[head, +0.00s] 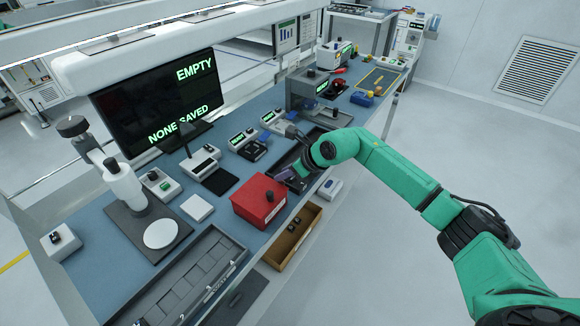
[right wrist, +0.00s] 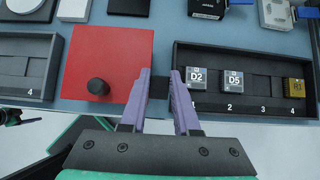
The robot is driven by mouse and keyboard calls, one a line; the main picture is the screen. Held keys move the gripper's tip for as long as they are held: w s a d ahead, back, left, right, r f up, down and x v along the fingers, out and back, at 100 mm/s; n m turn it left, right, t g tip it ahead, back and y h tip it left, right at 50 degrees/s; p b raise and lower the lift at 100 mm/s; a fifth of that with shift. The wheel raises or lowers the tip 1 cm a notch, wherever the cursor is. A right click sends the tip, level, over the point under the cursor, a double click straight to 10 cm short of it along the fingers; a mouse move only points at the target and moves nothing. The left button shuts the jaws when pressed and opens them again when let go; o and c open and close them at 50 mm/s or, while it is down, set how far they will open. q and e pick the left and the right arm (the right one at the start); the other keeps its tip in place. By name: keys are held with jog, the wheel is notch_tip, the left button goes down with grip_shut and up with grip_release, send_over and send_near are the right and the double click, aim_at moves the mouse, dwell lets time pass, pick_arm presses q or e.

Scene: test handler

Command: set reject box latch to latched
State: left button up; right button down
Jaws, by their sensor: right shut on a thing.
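The red reject box (head: 259,199) stands near the front edge of the bench, with a black knob (head: 269,195) on its top. In the right wrist view the box (right wrist: 112,55) is left of my fingers, and its knob (right wrist: 97,87) is clear of them. My right gripper (head: 288,175) is beside the box. Its purple fingers (right wrist: 160,84) are shut on a small dark block (right wrist: 160,88) between the box and a dark tray. I cannot tell whether this block is the latch. My left gripper is not in view.
The dark tray (right wrist: 255,105) right of the fingers holds blocks marked D2 (right wrist: 206,79) and D5 (right wrist: 232,80) and a yellowish one (right wrist: 294,87). A grey slotted tray (head: 170,295) is at the front left.

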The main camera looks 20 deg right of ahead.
jog(key=shift+w+a+g+h, duration=0.65)
jog(key=shift+g+h, duration=0.25)
jog(key=shift+g, duration=0.1)
jog(key=c, duration=0.6)
grip_release()
jog(key=shift+w, duration=0.1)
jog(key=shift+c, duration=0.2)
jog(key=b+v, duration=0.4)
jog(key=v, duration=1)
jog(key=shift+r, duration=0.25)
jog(key=shift+d, duration=0.1)
